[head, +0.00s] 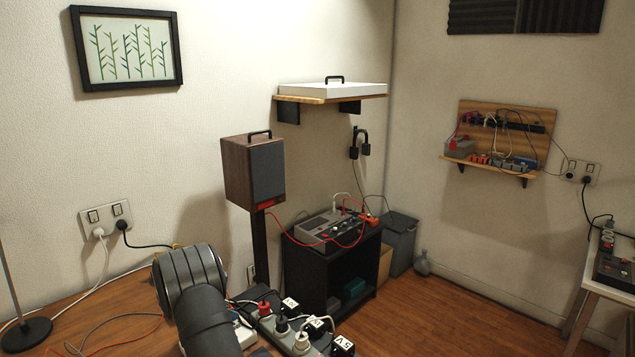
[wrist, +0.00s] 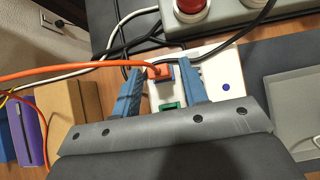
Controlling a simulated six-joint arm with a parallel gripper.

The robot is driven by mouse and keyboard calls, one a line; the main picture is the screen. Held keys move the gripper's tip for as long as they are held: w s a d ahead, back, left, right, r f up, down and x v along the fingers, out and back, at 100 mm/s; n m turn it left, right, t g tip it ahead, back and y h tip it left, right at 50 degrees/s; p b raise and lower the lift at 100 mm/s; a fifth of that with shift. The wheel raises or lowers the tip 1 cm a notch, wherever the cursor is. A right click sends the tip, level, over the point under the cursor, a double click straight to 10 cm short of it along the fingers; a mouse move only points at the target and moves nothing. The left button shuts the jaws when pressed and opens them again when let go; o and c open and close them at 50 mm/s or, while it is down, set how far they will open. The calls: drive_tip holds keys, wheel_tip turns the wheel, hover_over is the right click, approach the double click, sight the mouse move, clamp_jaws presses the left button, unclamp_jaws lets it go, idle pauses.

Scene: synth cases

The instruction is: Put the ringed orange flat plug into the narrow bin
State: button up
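An orange flat plug (wrist: 160,73) with a dark part at its lower edge sits on a white panel (wrist: 218,62) in the wrist view, an orange cable running left from it. My gripper (wrist: 159,68) is open, its two blue fingers on either side of the plug, with small gaps showing. I cannot tell how deep the fingertips reach. In the head view my arm hides the gripper and plug. Left of the gripper stand a tan box (wrist: 72,112) and a slim purple container (wrist: 29,132); I cannot tell for sure which is the narrow bin.
A grey power strip (wrist: 225,13) with a red round plug (wrist: 190,8) lies just beyond the panel. A grey tray (wrist: 290,120) is at right. Black, white and orange cables cross near the fingers. A green socket (wrist: 169,106) sits close below the plug.

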clamp_jaws()
drive_tip(key=shift+r, duration=0.7)
drive_tip(key=shift+r, duration=0.8)
drive_tip(key=shift+r, duration=0.35)
drive_tip(key=shift+d, duration=0.1)
